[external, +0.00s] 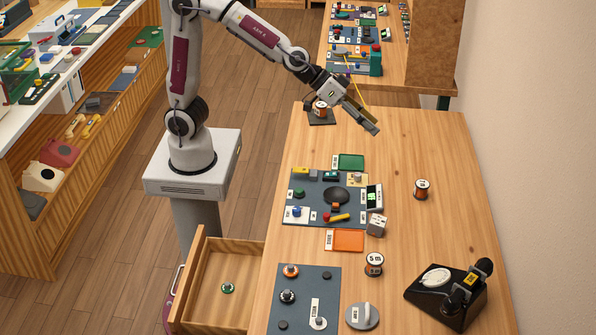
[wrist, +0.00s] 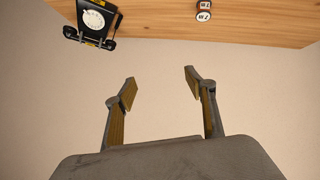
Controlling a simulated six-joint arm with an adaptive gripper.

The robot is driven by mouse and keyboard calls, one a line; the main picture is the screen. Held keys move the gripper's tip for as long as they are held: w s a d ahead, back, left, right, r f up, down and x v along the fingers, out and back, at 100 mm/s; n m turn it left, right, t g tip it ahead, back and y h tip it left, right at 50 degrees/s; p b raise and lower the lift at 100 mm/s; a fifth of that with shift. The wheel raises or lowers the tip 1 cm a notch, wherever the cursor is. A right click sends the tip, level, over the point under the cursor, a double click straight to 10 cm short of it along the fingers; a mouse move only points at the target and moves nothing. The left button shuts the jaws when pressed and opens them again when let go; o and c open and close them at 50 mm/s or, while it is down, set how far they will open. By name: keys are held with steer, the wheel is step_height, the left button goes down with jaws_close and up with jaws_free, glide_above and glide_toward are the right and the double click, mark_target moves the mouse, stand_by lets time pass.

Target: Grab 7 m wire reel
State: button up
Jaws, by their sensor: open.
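Three wire reels stand on the wooden table in the external view. One reel (external: 422,189) stands alone on bare wood at the right; its label is too small to read there. A reel with a label that may read 7 m shows at the top of the wrist view (wrist: 203,11), probably the same one. A second reel (external: 374,264) is marked 5 m. A third reel (external: 320,110) sits on a dark pad at the far left corner, its label unclear. My gripper (external: 368,119) is open and empty above the far end of the table; its fingers (wrist: 160,76) show nothing between them.
A black dial phone (external: 448,292) stands at the near right; it also shows in the wrist view (wrist: 95,20). A dark board (external: 302,205) with small parts and an open drawer (external: 210,300) lie left. The wood around the right reel is clear.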

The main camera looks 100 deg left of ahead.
steer(key=w+f+n+t+y, duration=0.1)
steer(key=w+f+n+y, duration=0.1)
steer(key=w+f, duration=0.45)
steer(key=n+y, duration=0.2)
steer(key=y, duration=0.2)
glide_above(420, 184)
steer(key=s+d, duration=0.5)
steer(key=d, duration=0.1)
step_height(420, 184, down, 10)
steer(key=f+y, duration=0.1)
steer(key=f, duration=0.1)
steer(key=a+f, duration=0.1)
steer(key=f, duration=0.2)
steer(key=a+f+n+g+y, duration=0.1)
steer(key=f, duration=0.1)
steer(key=shift+w+a+f+y, duration=0.1)
steer(key=shift+a+f+y, duration=0.15)
steer(key=shift+f+y, duration=0.05)
steer(key=shift+a+f, duration=0.2)
steer(key=shift+f, duration=0.25)
steer(key=shift+x, duration=1.2)
steer(key=shift+a, duration=0.1)
